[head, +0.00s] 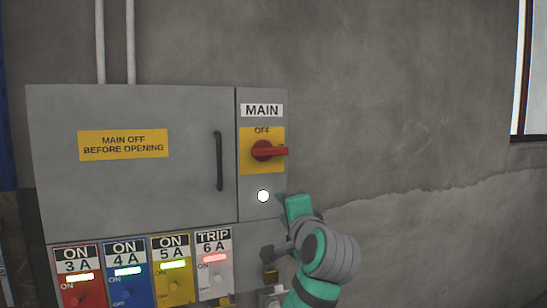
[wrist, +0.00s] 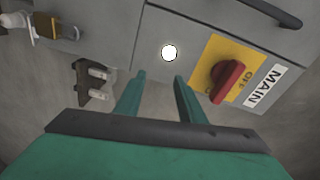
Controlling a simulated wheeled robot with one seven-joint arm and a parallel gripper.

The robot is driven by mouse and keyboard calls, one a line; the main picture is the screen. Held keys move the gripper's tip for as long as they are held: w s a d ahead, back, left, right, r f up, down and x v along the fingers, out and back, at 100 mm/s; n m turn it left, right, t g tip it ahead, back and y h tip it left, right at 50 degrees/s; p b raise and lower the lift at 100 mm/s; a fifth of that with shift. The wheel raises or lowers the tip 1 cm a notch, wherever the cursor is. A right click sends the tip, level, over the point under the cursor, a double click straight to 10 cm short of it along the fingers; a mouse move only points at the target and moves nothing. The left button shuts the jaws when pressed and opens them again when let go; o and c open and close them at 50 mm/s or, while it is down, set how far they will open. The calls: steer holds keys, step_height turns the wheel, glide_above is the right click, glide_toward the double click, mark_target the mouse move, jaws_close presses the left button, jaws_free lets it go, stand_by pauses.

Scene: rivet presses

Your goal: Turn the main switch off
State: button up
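The main switch (head: 265,150) is a red rotary handle on a yellow plate (head: 247,160), under a MAIN label. Its handle points sideways to the right, while the word OFF stands at the top of the plate. In the wrist view the red handle (wrist: 228,80) is to the right of my fingers. My gripper (head: 284,202) is below and slightly right of the switch, beside the lit white lamp (head: 263,196). The wrist view shows my gripper (wrist: 160,77) with two green fingers apart and nothing between them. They appear clear of the handle.
A grey cabinet door (head: 130,185) with a black handle (head: 219,161) and a yellow warning sign (head: 123,144) is left of the switch. Several coloured breakers line the bottom, the white one (head: 213,265) reading TRIP. A padlock (head: 270,274) hangs below. Bare wall is free at right.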

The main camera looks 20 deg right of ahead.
steer(key=y, duration=0.2)
glide_toward(272, 152)
steer(key=shift+m+t, duration=0.3)
steer(key=w, duration=0.9)
steer(key=shift+f, duration=0.25)
steer(key=shift+c, duration=0.2)
jaws_close()
